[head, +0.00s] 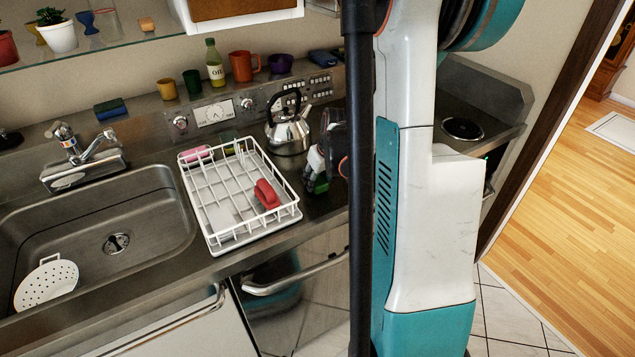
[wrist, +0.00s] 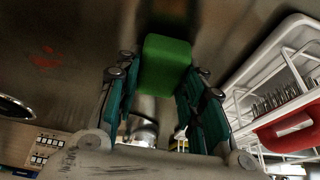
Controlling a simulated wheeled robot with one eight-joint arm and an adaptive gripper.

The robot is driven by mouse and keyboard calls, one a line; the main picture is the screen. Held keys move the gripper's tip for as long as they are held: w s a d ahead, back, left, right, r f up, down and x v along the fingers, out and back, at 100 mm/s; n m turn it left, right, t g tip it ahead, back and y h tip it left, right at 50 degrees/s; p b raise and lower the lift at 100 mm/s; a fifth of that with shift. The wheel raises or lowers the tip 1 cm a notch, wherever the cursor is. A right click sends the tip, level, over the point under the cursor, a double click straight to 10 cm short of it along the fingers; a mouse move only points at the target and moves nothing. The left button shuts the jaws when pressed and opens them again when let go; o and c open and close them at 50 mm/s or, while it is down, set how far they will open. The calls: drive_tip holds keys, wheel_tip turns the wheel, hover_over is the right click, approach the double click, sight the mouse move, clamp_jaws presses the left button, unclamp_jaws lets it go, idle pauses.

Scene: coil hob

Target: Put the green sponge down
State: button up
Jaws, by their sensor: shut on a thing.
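The green sponge (wrist: 166,66) is a small bright green block held between the two teal fingers of my gripper (wrist: 160,82) in the wrist view. My gripper is shut on it. In the head view my gripper (head: 317,165) points down over the steel counter, right of the dish rack and in front of the kettle. A green patch of the sponge (head: 320,186) shows at its lower end, partly hidden by the fingers. I cannot tell whether the sponge touches the counter.
A white dish rack (head: 222,243) with a red item (head: 267,193) stands left of my gripper. A steel kettle (head: 289,132) is close behind. The sink (head: 100,230) lies further left. My arm hides much of the counter's right side.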

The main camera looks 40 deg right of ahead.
drive_tip(key=shift+f, duration=0.3)
drive_tip(key=shift+f, duration=0.2)
drive_tip(key=o, duration=1.3)
drive_tip(key=shift+r, duration=0.1)
drive_tip(key=shift+r, duration=0.1)
drive_tip(key=shift+s+r, duration=0.1)
drive_tip(key=shift+r, duration=0.25)
drive_tip(key=p+v, duration=0.3)
drive_tip(key=v, duration=0.8)
drive_tip(key=shift+r+p, duration=0.15)
drive_tip(key=shift+p, duration=0.25)
drive_tip(key=shift+s+a, duration=0.1)
drive_tip(key=shift+s, duration=0.05)
